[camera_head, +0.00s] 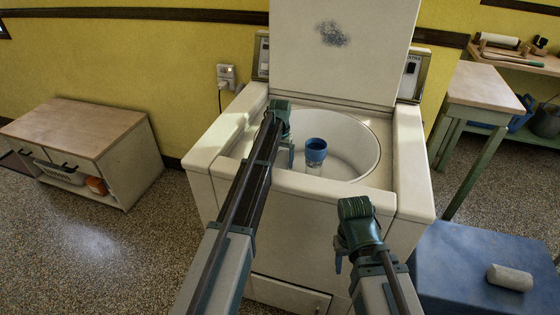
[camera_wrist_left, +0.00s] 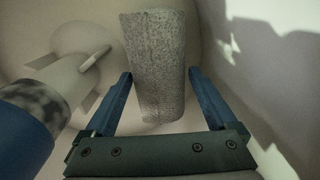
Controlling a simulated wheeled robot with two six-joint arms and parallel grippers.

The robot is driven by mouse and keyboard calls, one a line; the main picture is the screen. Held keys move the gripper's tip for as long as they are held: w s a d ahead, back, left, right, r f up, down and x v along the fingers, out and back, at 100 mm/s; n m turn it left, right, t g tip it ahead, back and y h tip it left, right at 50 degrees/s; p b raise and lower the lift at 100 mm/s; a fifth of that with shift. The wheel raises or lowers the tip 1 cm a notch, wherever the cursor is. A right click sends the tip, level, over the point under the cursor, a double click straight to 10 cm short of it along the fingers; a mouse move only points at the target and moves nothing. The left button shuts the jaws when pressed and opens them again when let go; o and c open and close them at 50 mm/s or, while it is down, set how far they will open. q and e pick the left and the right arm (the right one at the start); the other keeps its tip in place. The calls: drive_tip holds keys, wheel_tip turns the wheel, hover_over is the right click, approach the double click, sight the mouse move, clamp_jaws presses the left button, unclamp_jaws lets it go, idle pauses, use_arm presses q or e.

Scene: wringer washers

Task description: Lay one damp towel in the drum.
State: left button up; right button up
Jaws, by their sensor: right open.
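The washer's drum (camera_head: 345,130) is the round white tub under the raised lid. My left gripper (camera_head: 287,142) reaches into its left side. In the left wrist view, the left gripper (camera_wrist_left: 160,72) has its fingers on both sides of a grey, speckled rolled towel (camera_wrist_left: 155,60), their tips against its edges. The towel is inside the drum; whether it touches the drum floor is hard to tell. It is hidden in the head view. Another rolled grey towel (camera_head: 510,278) lies on the blue stand at right. My right gripper (camera_head: 340,255) is open and empty in front of the washer.
A blue-topped post (camera_head: 316,152) stands in the drum; it shows in the left wrist view (camera_wrist_left: 25,130). The lid (camera_head: 345,50) is up behind the drum. A blue stand (camera_head: 450,265) is at right, a wooden-topped table (camera_head: 485,85) behind it, a low cabinet (camera_head: 75,125) at left.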

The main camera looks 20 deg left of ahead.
use_arm(q)
drive_tip(key=shift+o, duration=0.2)
wheel_tip(320, 180, up, 14)
drive_tip(key=p, duration=1.3)
drive_tip(key=shift+p, duration=0.4)
use_arm(e)
wheel_tip(320, 180, up, 14)
drive_tip(key=shift+f, duration=0.1)
